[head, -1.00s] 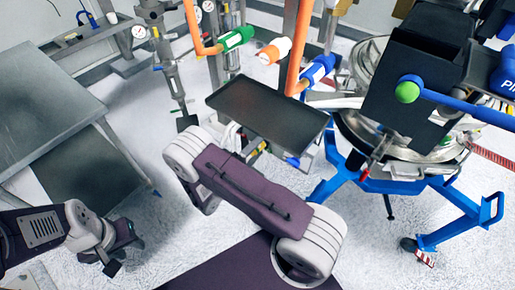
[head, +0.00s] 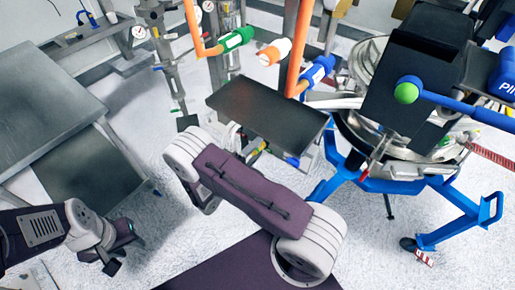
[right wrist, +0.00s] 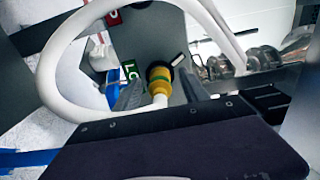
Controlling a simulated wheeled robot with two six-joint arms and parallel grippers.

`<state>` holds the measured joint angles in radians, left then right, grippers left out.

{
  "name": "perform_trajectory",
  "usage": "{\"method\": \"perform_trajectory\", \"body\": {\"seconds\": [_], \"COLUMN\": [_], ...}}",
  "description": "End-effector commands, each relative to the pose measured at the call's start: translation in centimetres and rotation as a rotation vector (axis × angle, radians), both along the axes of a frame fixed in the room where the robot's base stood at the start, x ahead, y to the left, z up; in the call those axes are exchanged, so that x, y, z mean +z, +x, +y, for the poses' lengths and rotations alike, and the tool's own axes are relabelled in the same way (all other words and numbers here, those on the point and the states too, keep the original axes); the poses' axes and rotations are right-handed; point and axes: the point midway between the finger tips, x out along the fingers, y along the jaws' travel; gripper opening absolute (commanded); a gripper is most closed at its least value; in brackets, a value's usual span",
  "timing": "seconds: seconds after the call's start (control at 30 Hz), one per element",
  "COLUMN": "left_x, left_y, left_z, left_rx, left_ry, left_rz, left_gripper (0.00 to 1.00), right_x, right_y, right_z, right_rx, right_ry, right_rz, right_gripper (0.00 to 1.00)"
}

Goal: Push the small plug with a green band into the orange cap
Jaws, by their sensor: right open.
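In the right wrist view, a small yellow-orange plug with a green band (right wrist: 160,78) stands at the end of a white hose. My right gripper (right wrist: 161,92) is open, with one grey finger on each side of it. I cannot tell whether a finger touches it. The orange cap cannot be told apart for certain. In the head view, my right arm's links cover the right gripper. My left gripper (head: 101,262) hangs low at the left, open and empty, away from the plug.
A white hose loop (right wrist: 62,62) crosses above my right gripper. A blue fitting (right wrist: 113,94) sits close to the left finger. In the head view, a dark flat tray (head: 268,115), capped orange pipes (head: 275,52) and a blue-legged sifter (head: 400,184) stand around. A metal table (head: 45,95) is at the left.

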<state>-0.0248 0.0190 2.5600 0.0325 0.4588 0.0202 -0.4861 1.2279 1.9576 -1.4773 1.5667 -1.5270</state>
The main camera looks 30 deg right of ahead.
Motion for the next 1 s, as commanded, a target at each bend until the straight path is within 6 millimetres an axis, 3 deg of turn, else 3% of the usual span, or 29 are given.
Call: {"method": "perform_trajectory", "body": {"seconds": [0.27, 0.47, 0.5, 1.0], "left_x": [0.2, 0.2, 0.2, 0.3], "left_y": [0.0, 0.0, 0.0, 0.0], "left_z": [0.0, 0.0, 0.0, 0.0], "left_rx": [0.000, 0.000, 0.000, 0.000], "left_ry": [0.000, 0.000, 0.000, 0.000], "left_rz": [0.000, 0.000, 0.000, 0.000], "left_gripper": [0.36, 0.36, 0.36, 0.36], "right_x": [0.0, 0.0, 0.0, 0.1], "right_y": [0.0, 0.0, 0.0, -0.5], "right_z": [0.0, 0.0, 0.0, 1.2], "right_rx": [0.000, 0.000, 0.000, 0.001], "right_ry": [0.000, 0.000, 0.000, -0.001], "right_rz": [0.000, 0.000, 0.000, 0.000], "right_gripper": [0.53, 0.03, 0.00, 0.00]}}
